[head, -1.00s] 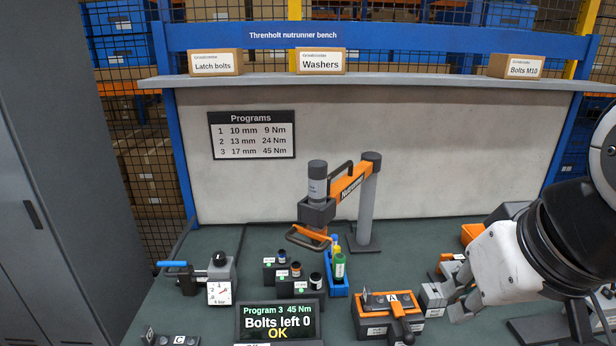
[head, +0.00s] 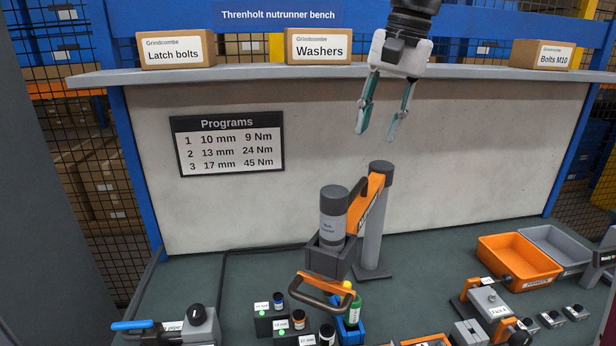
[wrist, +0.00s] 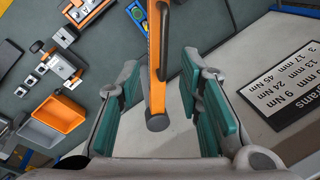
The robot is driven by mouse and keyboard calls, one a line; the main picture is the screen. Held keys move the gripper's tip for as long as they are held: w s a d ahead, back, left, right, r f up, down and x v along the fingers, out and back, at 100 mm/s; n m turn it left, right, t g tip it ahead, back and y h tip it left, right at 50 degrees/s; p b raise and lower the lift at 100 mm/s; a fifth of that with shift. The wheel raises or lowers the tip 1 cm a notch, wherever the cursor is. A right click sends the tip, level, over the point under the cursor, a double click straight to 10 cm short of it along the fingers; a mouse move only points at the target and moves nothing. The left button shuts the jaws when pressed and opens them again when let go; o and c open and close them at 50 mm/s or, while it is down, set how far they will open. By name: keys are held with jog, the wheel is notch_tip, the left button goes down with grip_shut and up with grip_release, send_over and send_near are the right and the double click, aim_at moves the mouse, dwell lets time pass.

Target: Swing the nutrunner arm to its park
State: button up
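The nutrunner arm (head: 364,207) is an orange boom on a grey post (head: 375,235). It carries a grey nutrunner head (head: 334,215) with an orange and black handle (head: 322,292) at its front lower end. My gripper (head: 377,135) is open and empty, fingers pointing down, above the post in the head view. In the wrist view the orange boom (wrist: 156,85) and the round post top (wrist: 158,123) lie between the open fingers of my gripper (wrist: 167,95), with gaps on both sides. No park holder is clearly identifiable.
A blue holder (head: 350,330) with coloured bottles stands below the handle, beside several small socket blocks (head: 270,320). Orange (head: 514,262) and grey (head: 556,248) bins stand at right. The shelf (head: 440,72) with labelled boxes runs behind my gripper. The bench at centre left is fairly clear.

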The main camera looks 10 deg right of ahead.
aim_at(354, 192)
jog(key=w+f, duration=0.1)
jog(key=f, duration=0.3)
jog(key=w+a+f+p, duration=0.1)
jog(key=f, duration=0.4)
jog(key=w+a+f, duration=0.1)
jog(key=f, duration=0.3)
jog(key=shift+a+f, duration=0.1)
jog(key=shift+f, duration=0.15)
grip_shut()
